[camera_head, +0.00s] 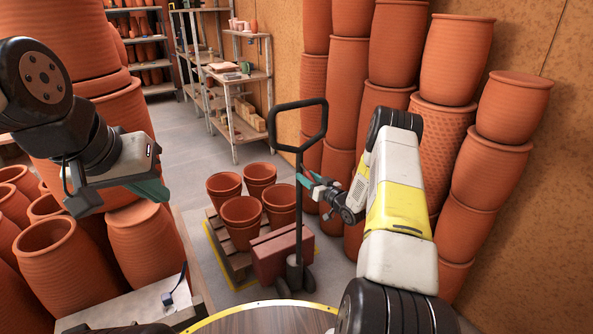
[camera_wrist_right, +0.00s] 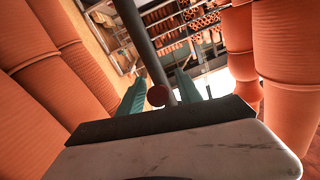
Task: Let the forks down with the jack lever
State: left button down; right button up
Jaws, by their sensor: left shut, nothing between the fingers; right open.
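The pallet jack stands in the middle of the head view, with a black loop handle (camera_head: 298,126) on a dark shaft (camera_head: 298,225) and a dark red body (camera_head: 283,256). Its forks are hidden under the wooden pallet (camera_head: 237,276). A small red-ended lever (camera_head: 304,181) shows by the shaft; a round red knob (camera_wrist_right: 157,95) shows in the right wrist view. My right gripper (camera_head: 311,180) is open at the shaft, and its teal fingers (camera_wrist_right: 158,93) lie either side of knob and shaft; contact is unclear. My left gripper (camera_head: 152,190) is shut and empty, above the pots at left.
Several terracotta pots (camera_head: 241,212) stand on the pallet. Tall stacked pots (camera_head: 456,60) line the right wall, and more pots (camera_head: 45,246) crowd the left. Wooden shelves (camera_head: 236,112) stand at the back. Grey floor (camera_head: 185,150) is clear between them and the pallet.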

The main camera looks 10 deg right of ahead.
jog(key=shift+w+a, duration=0.15)
jog(key=shift+w, duration=0.15)
grip_shut()
dwell(1.3)
